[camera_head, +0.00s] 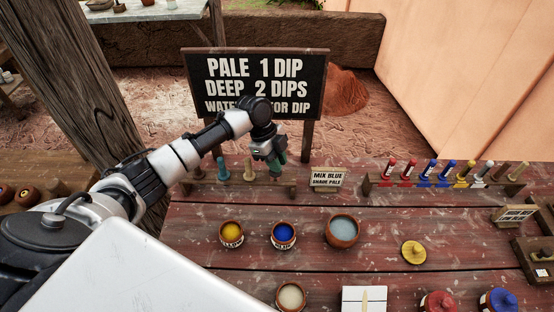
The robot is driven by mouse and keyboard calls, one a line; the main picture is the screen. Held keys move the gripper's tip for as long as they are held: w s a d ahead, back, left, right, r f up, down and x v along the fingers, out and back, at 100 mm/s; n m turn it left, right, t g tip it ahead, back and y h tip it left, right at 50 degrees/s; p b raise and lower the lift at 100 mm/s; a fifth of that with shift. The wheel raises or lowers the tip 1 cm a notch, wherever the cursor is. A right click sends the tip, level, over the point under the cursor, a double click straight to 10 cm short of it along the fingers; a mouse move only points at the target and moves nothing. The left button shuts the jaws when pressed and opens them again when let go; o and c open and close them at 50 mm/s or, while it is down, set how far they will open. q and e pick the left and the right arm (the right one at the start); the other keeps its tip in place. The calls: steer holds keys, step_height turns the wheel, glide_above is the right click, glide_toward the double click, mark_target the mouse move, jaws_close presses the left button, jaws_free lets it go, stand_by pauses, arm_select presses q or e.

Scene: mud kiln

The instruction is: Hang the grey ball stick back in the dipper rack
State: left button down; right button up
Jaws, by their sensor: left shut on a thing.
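My left gripper (274,159) comes in from the left and is shut, fingers down, over the right part of the low wooden rack (238,184) at the back of the table. A dark green part shows at its fingers. The held stick is mostly hidden, and I cannot make out a grey ball or whether its lower end touches the rack. A teal-handled stick (221,168) and a pale wooden stick (249,172) stand upright in this rack. A second rack (440,182) at the right holds several red, blue, yellow, white and plain sticks. My right gripper is not in view.
Bowls of yellow (231,232), blue (284,234) and grey-blue liquid (342,230) stand in front of the rack. A small "MIX BLUE" sign (328,179) stands between the racks. A large dip sign (255,82) rises behind.

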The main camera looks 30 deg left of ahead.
arm_select(q)
steer(key=shift+f+b, duration=0.35)
steer(key=shift+f, duration=0.65)
stand_by(0.5)
steer(key=shift+c, duration=2.4)
jaws_free()
steer(key=shift+r, duration=0.1)
steer(key=shift+r+p, duration=3.35)
steer(key=shift+r, duration=0.4)
steer(key=shift+f, duration=0.1)
